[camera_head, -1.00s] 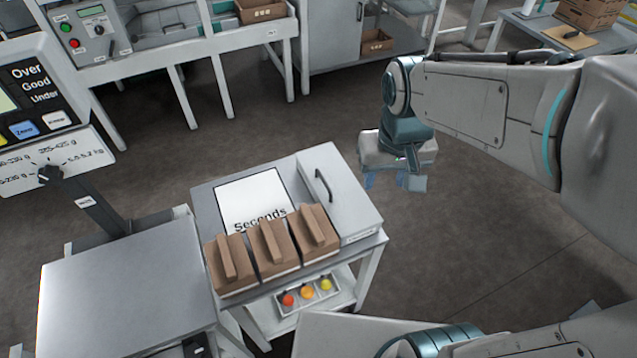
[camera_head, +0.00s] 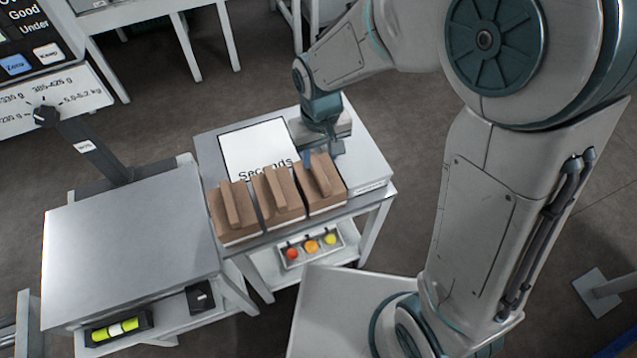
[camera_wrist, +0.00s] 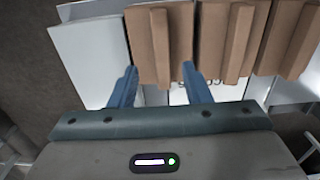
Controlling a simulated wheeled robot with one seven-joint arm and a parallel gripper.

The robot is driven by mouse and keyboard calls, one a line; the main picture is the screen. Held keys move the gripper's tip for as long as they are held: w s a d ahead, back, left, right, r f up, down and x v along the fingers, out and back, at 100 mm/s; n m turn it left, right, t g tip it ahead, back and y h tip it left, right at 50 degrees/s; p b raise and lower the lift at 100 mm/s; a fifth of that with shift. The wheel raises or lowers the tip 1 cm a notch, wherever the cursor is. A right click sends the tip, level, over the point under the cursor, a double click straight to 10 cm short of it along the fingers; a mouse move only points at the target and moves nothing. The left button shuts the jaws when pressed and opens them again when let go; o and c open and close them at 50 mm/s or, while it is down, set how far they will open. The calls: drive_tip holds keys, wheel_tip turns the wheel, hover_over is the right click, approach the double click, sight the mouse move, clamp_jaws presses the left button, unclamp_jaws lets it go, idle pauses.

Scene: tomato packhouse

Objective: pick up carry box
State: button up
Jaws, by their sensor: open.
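Three brown carry boxes with raised handle ridges stand in a row along the front of a small grey table: the left box (camera_head: 233,214), the middle box (camera_head: 278,198) and the right box (camera_head: 322,187). My gripper (camera_head: 322,155) is open and empty at the back of the right box. In the wrist view, my gripper (camera_wrist: 160,72) has its blue fingers apart, with the right box (camera_wrist: 160,45) between and beyond their tips. The middle box (camera_wrist: 222,42) is beside it. I cannot tell whether the fingers touch the box.
A white "Seconds" sheet (camera_head: 255,148) lies behind the boxes on the small table (camera_head: 368,165). A tray with coloured balls (camera_head: 312,246) is on its lower shelf. A bare grey bench (camera_head: 130,245) stands left, with a scale post (camera_head: 90,150) behind it.

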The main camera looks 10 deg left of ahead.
sight(318, 171)
drive_tip(key=shift+a+f, duration=0.2)
drive_tip(key=shift+f, duration=2.55)
clamp_jaws()
